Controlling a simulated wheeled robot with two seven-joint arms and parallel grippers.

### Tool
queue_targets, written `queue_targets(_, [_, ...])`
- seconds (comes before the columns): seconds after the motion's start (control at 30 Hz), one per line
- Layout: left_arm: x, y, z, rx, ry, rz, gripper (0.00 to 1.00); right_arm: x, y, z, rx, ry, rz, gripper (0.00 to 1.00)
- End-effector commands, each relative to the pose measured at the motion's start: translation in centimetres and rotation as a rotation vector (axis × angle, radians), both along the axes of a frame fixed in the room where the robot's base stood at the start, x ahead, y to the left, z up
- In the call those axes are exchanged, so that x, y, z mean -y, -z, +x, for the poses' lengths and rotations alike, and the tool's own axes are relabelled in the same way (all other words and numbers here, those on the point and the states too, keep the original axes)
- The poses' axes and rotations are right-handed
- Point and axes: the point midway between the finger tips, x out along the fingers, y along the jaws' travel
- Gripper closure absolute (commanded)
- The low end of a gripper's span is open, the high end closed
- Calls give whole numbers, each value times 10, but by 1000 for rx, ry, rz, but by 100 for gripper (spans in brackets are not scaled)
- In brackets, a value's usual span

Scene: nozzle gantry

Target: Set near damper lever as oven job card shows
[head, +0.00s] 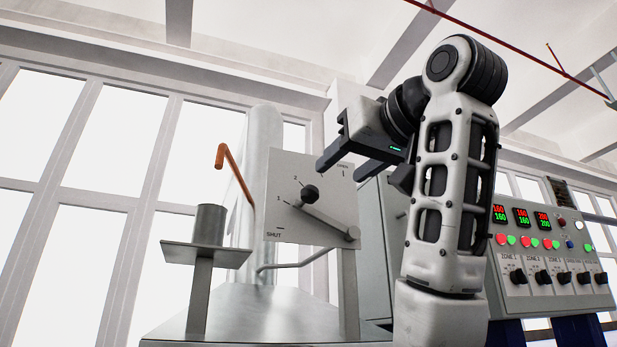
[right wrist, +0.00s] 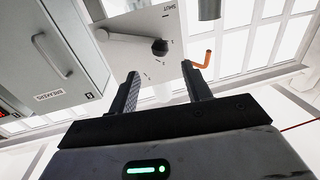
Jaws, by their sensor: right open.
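The damper plate (head: 290,222) is a pale square panel marked SHUT at lower left, 1, 2, and OPEN at top right. Its grey lever (head: 325,222) runs from the lower right corner up and left to a black knob (head: 310,193), pointing roughly toward the 2. In the right wrist view the knob (right wrist: 160,46) shows just beyond and between the fingertips. My right gripper (head: 341,172) is open and empty, above and right of the knob in the head view; its two fingers (right wrist: 160,72) appear apart from it. No job card is readable. My left gripper is out of view.
An orange bent rod (head: 232,168) stands left of the plate, near a grey cylinder (head: 210,222) on a small shelf. A control panel (head: 548,250) with displays and knobs is at right. A grey cabinet with a handle (right wrist: 50,55) is beside the plate.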

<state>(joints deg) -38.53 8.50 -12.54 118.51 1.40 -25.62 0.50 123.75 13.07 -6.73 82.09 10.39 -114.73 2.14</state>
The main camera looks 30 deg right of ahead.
Motion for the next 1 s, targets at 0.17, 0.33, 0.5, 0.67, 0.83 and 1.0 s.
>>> queue_targets(0.17, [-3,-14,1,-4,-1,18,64,4,-1,38,-8,1,1,51])
queue_targets(0.33, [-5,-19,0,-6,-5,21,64,7,-1,73,-7,1,2,51])
queue_targets(0.5, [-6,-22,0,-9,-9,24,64,10,-1,98,-5,1,1,51])
queue_targets(0.67, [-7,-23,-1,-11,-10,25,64,11,0,110,-2,1,1,51])
queue_targets(0.83, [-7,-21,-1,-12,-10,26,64,11,1,113,-2,1,1,51])
queue_targets(1.0, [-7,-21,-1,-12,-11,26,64,11,1,113,-2,1,1,54])
